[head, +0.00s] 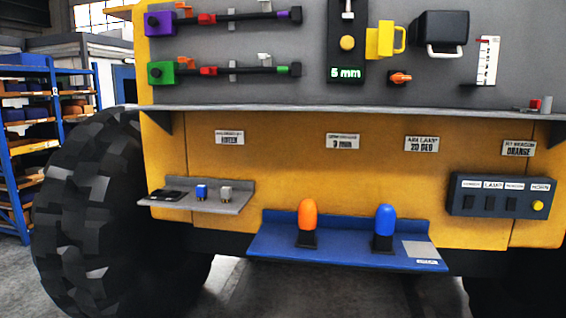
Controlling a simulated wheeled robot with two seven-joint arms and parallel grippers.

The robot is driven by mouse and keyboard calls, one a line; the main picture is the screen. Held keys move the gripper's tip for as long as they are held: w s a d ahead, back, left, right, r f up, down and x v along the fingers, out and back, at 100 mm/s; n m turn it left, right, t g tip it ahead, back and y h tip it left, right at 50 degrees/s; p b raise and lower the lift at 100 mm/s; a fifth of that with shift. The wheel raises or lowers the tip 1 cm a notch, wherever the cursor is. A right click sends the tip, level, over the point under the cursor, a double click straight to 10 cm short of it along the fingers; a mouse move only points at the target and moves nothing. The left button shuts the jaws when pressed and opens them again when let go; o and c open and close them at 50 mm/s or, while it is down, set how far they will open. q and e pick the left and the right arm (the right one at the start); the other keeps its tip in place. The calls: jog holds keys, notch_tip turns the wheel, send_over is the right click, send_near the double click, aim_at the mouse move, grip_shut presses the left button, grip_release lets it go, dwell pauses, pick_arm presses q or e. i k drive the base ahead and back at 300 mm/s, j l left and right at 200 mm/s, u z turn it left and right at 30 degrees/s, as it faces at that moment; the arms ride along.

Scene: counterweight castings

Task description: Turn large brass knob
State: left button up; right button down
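A round gold-yellow knob (347,43) sits on a tall black panel (334,70) on the upper grey board. It looks like the brass knob, and nothing covers it. Neither of my grippers shows in the head view.
A yellow handle (386,39), a black box with a white handle (443,32) and an orange knob (399,78) are right of the panel. A grey shelf ledge (300,108) juts out below. A blue shelf (340,254) holds orange and blue lamps.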

aim_at(348, 42)
jog(key=i+l+u, duration=0.1)
jog(key=l, duration=0.35)
jog(key=i+l, duration=0.2)
jog(key=l, duration=0.25)
jog(key=i+l+u, duration=0.15)
jog(key=l, duration=0.35)
jog(key=i+l, duration=0.15)
jog(key=l, duration=0.3)
jog(key=i+l+u, duration=0.15)
jog(key=l, duration=0.35)
jog(key=l+u, duration=0.1)
jog(key=l, duration=0.35)
jog(key=i, duration=0.05)
